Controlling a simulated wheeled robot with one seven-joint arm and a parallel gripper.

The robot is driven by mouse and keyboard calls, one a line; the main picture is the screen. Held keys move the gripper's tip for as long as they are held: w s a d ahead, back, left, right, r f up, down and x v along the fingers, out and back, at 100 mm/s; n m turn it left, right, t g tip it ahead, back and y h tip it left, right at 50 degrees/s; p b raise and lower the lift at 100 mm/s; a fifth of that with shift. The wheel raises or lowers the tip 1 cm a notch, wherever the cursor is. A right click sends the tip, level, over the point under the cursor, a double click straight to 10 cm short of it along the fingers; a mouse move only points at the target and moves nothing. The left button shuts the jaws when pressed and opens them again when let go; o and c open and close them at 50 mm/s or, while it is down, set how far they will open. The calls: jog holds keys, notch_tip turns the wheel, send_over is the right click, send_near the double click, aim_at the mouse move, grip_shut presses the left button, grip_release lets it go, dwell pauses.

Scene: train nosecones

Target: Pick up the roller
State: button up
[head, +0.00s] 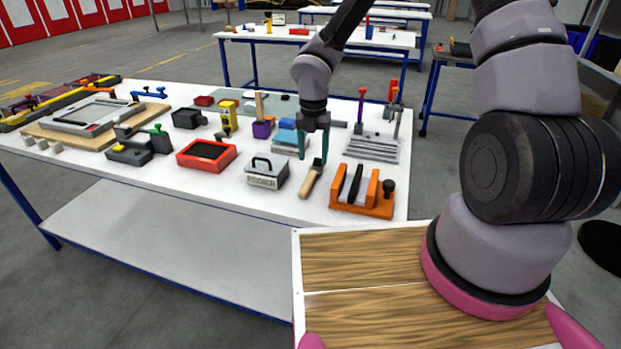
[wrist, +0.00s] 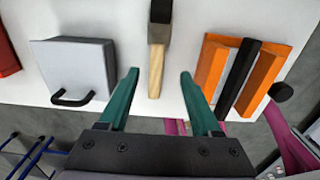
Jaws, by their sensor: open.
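The wooden-handled tool with a dark grey head (head: 312,180), which I take for the roller, lies on the white table near its front edge. In the wrist view its handle (wrist: 156,72) points toward me and its dark head is at the top edge, partly cut off. My gripper (head: 312,157) is open, with two green fingers pointing down over the tool. In the wrist view my gripper (wrist: 159,76) has one fingertip on each side of the handle, with clear gaps. Nothing is held. The height of the fingertips above the table is hard to tell.
A grey box with a black handle (head: 267,171) stands left of the tool; it also shows in the wrist view (wrist: 75,65). An orange holder with a black bar (head: 361,197) stands close on the right. A red tray (head: 206,155) and several other tools crowd the white table (head: 232,188).

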aim_at(311, 175)
jog(key=shift+a+f, duration=0.15)
jog(key=shift+f, duration=1.45)
jog(key=shift+a+f, duration=0.15)
jog(key=shift+f, duration=1.4)
grip_shut()
